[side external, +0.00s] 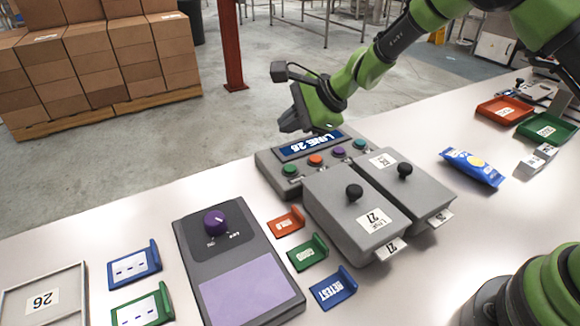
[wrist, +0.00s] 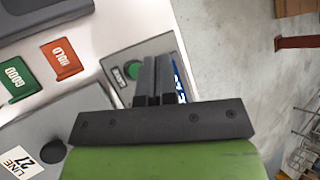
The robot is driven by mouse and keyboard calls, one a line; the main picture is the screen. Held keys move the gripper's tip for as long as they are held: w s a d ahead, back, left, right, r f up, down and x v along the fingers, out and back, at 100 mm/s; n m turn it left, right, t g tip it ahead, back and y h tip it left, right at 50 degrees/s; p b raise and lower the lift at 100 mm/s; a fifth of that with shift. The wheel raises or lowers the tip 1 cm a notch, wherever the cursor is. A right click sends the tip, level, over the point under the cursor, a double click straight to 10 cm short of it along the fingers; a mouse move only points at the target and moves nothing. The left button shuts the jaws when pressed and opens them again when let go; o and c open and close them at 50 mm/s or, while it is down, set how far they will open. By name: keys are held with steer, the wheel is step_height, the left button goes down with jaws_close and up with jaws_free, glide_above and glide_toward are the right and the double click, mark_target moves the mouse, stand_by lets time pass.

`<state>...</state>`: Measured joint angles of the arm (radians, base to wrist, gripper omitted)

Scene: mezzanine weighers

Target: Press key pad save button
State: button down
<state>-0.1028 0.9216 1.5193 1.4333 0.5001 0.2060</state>
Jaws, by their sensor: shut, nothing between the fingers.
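My gripper (side external: 292,124) is shut and empty, above the far side of the key pad near the display. In the wrist view, its fingers (wrist: 160,62) lie just right of the green button and hide the other buttons.
Two grey boxes with black knobs (side external: 354,192) stand close in front of the key pad. Orange (side external: 286,222), green (side external: 307,254) and blue (side external: 334,288) label trays lie left of them. A panel with a purple dial (side external: 215,222) is further left. A blue packet (side external: 472,167) lies right.

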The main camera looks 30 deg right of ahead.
mark_target(291, 170)
steer(key=shift+f, duration=3.55)
steer(key=shift+f, duration=0.15)
steer(key=shift+f, duration=0.25)
steer(key=shift+f, duration=0.2)
steer(key=shift+s+f, duration=0.2)
steer(key=shift+f, duration=0.45)
steer(key=shift+r, duration=1.05)
steer(key=shift+r, duration=0.15)
steer(key=shift+r, duration=2.45)
